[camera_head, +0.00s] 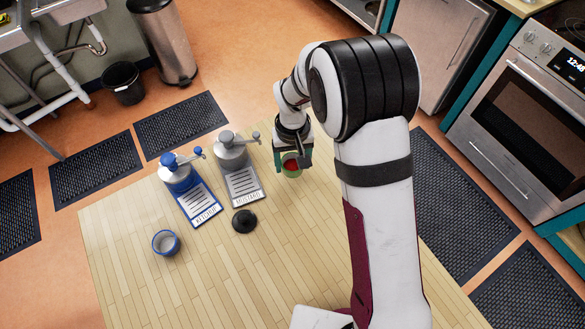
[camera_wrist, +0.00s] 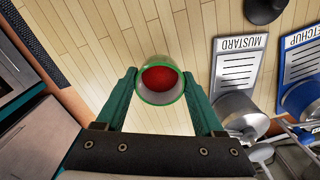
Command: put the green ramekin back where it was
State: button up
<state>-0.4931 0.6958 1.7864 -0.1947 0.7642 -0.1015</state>
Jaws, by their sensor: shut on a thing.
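The green ramekin (camera_head: 292,173) is between the fingers of my gripper (camera_head: 291,160), over the far right part of the wooden table. In the wrist view the ramekin (camera_wrist: 160,63) shows its green rim, pale inner wall and red contents. It looks upright. My gripper (camera_wrist: 161,76) is shut on it, with a teal finger on each side. I cannot tell how far it is above the tabletop.
The grey mustard pump (camera_head: 232,152) and blue ketchup pump (camera_head: 176,172) stand left of my gripper, each with a label card. The front middle is clear.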

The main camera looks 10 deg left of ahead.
aim_at(292, 169)
jog(key=shift+f, duration=1.85)
jog(key=shift+f, duration=0.1)
jog(key=o, duration=1.5)
jog(key=shift+o, duration=0.2)
notch_tip(292, 169, up, 12)
jog(key=s+d+r+m, duration=0.4)
jog(key=s+d+r, duration=0.4)
jog(key=d, duration=0.2)
jog(key=s+d+m+y, duration=0.1)
jog(key=s+d+m, duration=0.2)
jog(key=s, duration=0.4)
jog(key=s+d+r+m, duration=0.1)
jog(key=s+d+m, duration=0.2)
jog(key=s, duration=0.5)
jog(key=shift+s+r+y, duration=0.2)
jog(key=shift+y, duration=0.2)
